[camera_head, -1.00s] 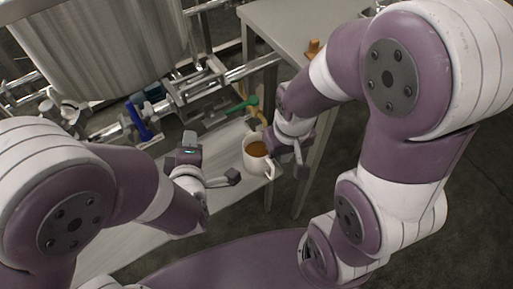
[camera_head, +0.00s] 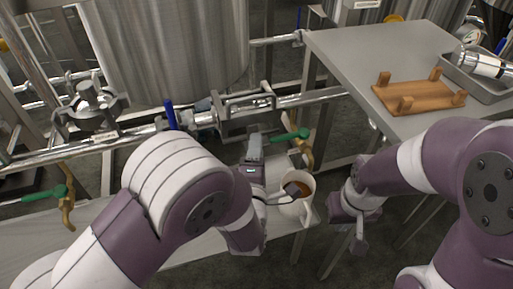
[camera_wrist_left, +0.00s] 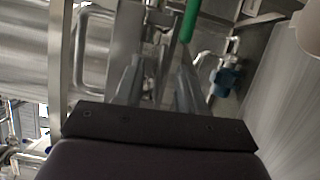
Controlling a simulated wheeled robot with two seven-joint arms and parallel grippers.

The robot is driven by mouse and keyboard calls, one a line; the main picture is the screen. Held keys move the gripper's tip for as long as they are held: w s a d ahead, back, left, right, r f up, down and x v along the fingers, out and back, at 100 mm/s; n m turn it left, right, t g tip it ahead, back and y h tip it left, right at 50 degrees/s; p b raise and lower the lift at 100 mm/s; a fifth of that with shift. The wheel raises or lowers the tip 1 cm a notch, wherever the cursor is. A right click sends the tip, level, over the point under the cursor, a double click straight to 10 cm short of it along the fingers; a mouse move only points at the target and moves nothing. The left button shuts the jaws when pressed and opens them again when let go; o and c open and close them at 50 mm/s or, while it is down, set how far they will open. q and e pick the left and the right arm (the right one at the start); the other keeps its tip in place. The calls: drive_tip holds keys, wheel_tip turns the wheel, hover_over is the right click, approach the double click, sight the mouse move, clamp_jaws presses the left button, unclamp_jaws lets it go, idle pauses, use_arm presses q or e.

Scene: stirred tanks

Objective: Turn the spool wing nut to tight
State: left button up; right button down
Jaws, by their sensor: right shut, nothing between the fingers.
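My left gripper (camera_head: 256,152) is close in front of the steel pipework, left of and beyond the mug. In the left wrist view its two grey fingers (camera_wrist_left: 157,85) stand apart with nothing held between them. A steel pipe section with a frame-like clamp (camera_head: 246,104) lies just beyond it. I cannot clearly make out the spool wing nut; the fingers and arm may hide it. A steel fitting with knobs (camera_head: 90,103) sits on the pipe at the left. My right gripper (camera_head: 358,232) is shut and empty, pointing down right of the mug.
A white mug of brown liquid (camera_head: 301,208) stands at the low bench's right end, close to my left gripper. Green-handled valves (camera_head: 290,136) and a blue handle (camera_head: 170,116) stick out. A grey table (camera_head: 345,50) with a wooden rack (camera_head: 420,97) is at right.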

use_arm(q)
drive_tip(key=shift+w, duration=0.2)
clamp_jaws()
drive_tip(key=shift+d+r+m+g+y+p, duration=0.1)
drive_tip(key=shift+m+g+y+p, duration=0.8)
drive_tip(key=shift+m+p, duration=2)
drive_tip(key=shift+d+r+m+g+y+p, duration=0.15)
drive_tip(key=shift+m+g+y+p, duration=1.2)
drive_tip(key=shift+p, duration=2.6)
drive_tip(key=shift+r+m+g+y+p, duration=0.1)
drive_tip(key=shift+m+g+y+p, duration=0.35)
drive_tip(key=shift+m+p, duration=2.65)
drive_tip(key=shift+n+p, duration=0.25)
drive_tip(key=shift+p, duration=0.15)
